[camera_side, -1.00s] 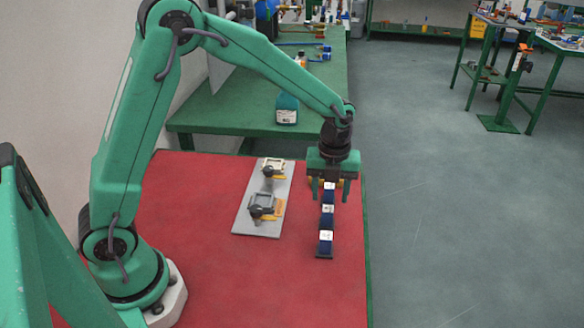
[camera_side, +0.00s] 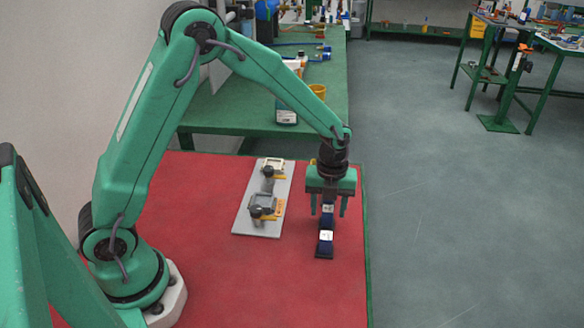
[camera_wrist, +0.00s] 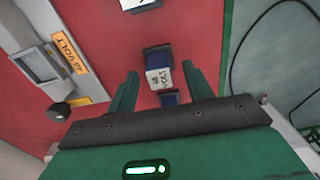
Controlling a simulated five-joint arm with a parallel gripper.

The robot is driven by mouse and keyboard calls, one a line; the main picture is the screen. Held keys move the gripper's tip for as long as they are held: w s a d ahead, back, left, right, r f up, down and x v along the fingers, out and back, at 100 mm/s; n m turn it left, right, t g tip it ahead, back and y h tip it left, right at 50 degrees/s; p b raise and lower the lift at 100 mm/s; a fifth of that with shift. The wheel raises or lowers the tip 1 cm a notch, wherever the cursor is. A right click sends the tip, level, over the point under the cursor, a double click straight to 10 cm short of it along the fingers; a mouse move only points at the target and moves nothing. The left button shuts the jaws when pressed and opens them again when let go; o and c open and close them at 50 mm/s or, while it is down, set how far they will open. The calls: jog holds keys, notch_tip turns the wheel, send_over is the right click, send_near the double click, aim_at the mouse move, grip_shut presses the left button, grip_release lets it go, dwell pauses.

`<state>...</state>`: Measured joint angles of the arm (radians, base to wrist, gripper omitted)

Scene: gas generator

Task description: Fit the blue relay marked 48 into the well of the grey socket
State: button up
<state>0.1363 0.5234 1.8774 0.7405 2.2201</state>
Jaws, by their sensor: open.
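My gripper (camera_side: 328,208) is open, pointing down over a row of blue relays. In the wrist view its fingers (camera_wrist: 160,70) appear on either side of the middle relay (camera_wrist: 158,76), whose white label seems to read 48 VOLT. That relay (camera_side: 327,210) shows below the gripper in the side view; contact cannot be told. The grey socket (camera_side: 263,202) with an open square well stands on a grey plate (camera_side: 246,222) to the left. It also shows at the left of the wrist view (camera_wrist: 40,62), beside a yellow VOLT label.
A near relay (camera_side: 326,239) stands in front. Another relay (camera_wrist: 140,4) is at the wrist view's top edge; my gripper hides it in the side view. The red tabletop (camera_side: 220,280) is clear in front.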

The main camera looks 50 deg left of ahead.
jog(key=shift+f, duration=1.45)
jog(key=c, duration=1.1)
